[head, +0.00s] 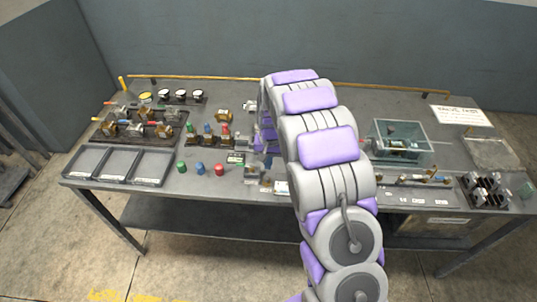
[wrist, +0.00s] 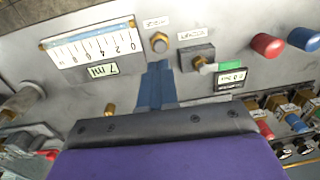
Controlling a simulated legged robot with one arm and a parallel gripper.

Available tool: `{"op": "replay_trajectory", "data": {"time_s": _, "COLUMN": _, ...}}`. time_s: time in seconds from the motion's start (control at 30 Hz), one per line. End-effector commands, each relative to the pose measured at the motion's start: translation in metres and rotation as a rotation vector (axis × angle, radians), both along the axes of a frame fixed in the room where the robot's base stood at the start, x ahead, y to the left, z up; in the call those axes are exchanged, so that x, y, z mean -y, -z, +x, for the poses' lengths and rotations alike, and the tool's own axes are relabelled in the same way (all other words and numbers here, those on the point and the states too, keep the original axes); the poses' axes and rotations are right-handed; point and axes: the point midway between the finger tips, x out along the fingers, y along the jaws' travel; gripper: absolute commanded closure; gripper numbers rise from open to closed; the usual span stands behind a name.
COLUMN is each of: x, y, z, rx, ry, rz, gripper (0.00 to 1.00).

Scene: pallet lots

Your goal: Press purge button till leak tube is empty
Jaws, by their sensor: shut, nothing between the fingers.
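In the wrist view, my gripper (wrist: 158,68) is shut and empty, its blue fingers together. Its tips point at a round brass button (wrist: 159,42) on the grey panel, with a small gap showing in the picture. A white label (wrist: 156,22) sits by the button, its text unreadable. Left of it is the leak tube's white graduated scale (wrist: 92,44), with a small display (wrist: 101,70) that appears to read 7 ml. The liquid level is not clear. In the head view my arm hides most of this area.
A dark block with a brass knob (wrist: 197,62) stands right of the button. A display (wrist: 231,78), a red cylinder (wrist: 267,45) and a blue one (wrist: 303,39) lie further right. In the head view, grey trays (head: 118,166) and a clear box (head: 400,140) occupy the bench.

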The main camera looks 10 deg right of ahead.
Motion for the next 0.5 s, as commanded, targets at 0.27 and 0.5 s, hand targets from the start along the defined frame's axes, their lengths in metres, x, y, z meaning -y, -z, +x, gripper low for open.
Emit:
{"op": "replay_trajectory", "data": {"time_s": 0.27, "x": -0.003, "y": 0.05, "z": -0.002, "rx": -0.004, "ry": 0.0, "rz": -0.001, "gripper": 1.0}}
{"op": "replay_trajectory", "data": {"time_s": 0.5, "x": -0.003, "y": 0.057, "z": -0.001, "rx": 0.0, "ry": 0.0, "rz": -0.001, "gripper": 1.0}}
